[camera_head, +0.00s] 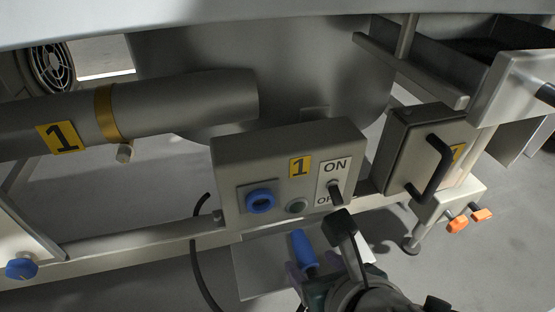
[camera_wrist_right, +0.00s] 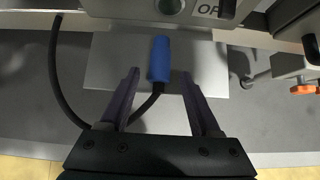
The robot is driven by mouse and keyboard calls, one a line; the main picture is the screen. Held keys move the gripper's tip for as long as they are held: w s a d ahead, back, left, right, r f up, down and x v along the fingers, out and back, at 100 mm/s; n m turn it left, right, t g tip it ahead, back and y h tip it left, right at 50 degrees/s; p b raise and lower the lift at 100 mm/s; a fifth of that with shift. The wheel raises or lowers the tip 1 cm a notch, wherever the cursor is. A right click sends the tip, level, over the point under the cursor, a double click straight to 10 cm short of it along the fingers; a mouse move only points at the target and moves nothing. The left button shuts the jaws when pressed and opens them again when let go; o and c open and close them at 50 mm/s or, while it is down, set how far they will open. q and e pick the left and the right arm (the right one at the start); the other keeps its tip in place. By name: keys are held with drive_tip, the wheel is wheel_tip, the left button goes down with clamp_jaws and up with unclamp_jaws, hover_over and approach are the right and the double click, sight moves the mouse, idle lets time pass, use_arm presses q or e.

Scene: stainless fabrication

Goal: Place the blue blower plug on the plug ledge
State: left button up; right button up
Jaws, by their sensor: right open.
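The blue blower plug (camera_head: 304,248) is at the pale plug ledge (camera_head: 258,268) under the control box. In the right wrist view the plug (camera_wrist_right: 159,58) appears over the bare ledge (camera_wrist_right: 110,62), and a black cable runs from its lower end. I cannot tell whether the plug rests fully on the ledge. My right gripper (camera_head: 318,270) is open at the plug. In the wrist view its two fingers (camera_wrist_right: 161,82) stand apart on either side, just short of the plug's lower end, with a gap on both sides. My left gripper is not in view.
The control box (camera_head: 235,160) carries a blue socket (camera_head: 261,201) and an ON/OFF switch (camera_head: 336,190) just above the ledge. A black cable (camera_head: 198,262) loops at its left. A handled box (camera_head: 412,150) and orange knobs (camera_head: 458,224) are at the right.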

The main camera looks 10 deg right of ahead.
drive_tip(key=s+d+r+m+g+p, duration=0.2)
drive_tip(key=s+r+m, duration=0.5)
drive_tip(key=m, duration=1)
drive_tip(key=s+d+r+m+g+p, duration=0.3)
drive_tip(key=s+r+m, duration=0.4)
drive_tip(key=r+m, duration=0.4)
drive_tip(key=d+m+p, duration=0.1)
drive_tip(key=d+m, duration=0.1)
drive_tip(key=m, duration=0.4)
drive_tip(key=shift+s, duration=0.2)
drive_tip(key=shift+d+m, duration=0.15)
drive_tip(key=shift+m, duration=0.15)
